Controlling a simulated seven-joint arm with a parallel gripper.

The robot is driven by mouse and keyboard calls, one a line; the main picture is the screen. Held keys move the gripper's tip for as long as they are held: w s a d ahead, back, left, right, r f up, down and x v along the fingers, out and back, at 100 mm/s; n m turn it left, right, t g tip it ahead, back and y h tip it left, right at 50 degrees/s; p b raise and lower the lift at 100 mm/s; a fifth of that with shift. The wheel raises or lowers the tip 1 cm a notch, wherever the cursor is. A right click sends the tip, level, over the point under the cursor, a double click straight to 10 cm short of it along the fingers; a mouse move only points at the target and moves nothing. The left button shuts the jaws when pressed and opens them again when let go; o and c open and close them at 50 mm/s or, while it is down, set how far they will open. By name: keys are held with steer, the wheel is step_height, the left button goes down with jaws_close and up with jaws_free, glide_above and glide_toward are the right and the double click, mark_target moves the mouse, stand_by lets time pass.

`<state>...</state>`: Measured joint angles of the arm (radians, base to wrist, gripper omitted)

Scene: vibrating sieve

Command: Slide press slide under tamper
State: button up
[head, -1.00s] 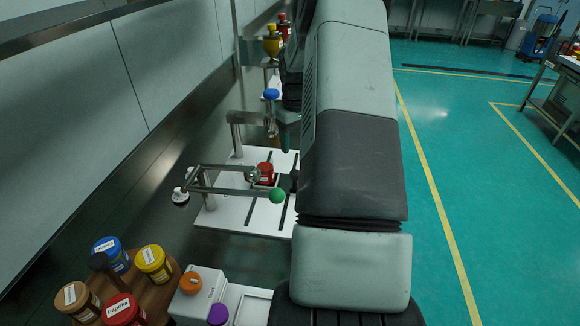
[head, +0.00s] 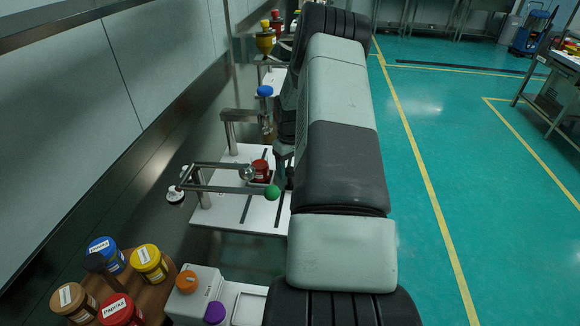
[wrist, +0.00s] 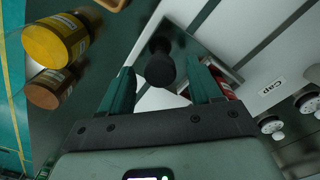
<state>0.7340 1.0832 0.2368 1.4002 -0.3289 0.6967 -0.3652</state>
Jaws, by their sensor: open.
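The press has a white slotted base (head: 225,209). A red jar (head: 260,167) sits on it, apparently in the press slide, beside the lever with a green ball (head: 272,193). An overhead arm (head: 238,115) with a blue knob (head: 265,91) stands behind, apparently the tamper; the jar is in front of it, not beneath. In the wrist view, my gripper (wrist: 163,82) is open, its teal fingers on either side of a black knob (wrist: 160,69), apparently the slide's handle. Contact cannot be told. The red jar (wrist: 226,88) shows partly behind the right finger. My arm hides much of the press's right side.
A wooden rack with several spice jars (head: 148,263) stands at the front left, next to a white device (head: 190,302) with orange and purple knobs. A wall runs along the left. Yellow and red containers (head: 265,38) stand farther back.

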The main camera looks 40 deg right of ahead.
jaws_close()
stand_by(0.3)
steer(key=w+d, duration=0.6)
steer(key=shift+w+d, duration=0.1)
steer(key=shift+w, duration=0.05)
stand_by(0.4)
jaws_free()
steer(key=shift+r, duration=0.1)
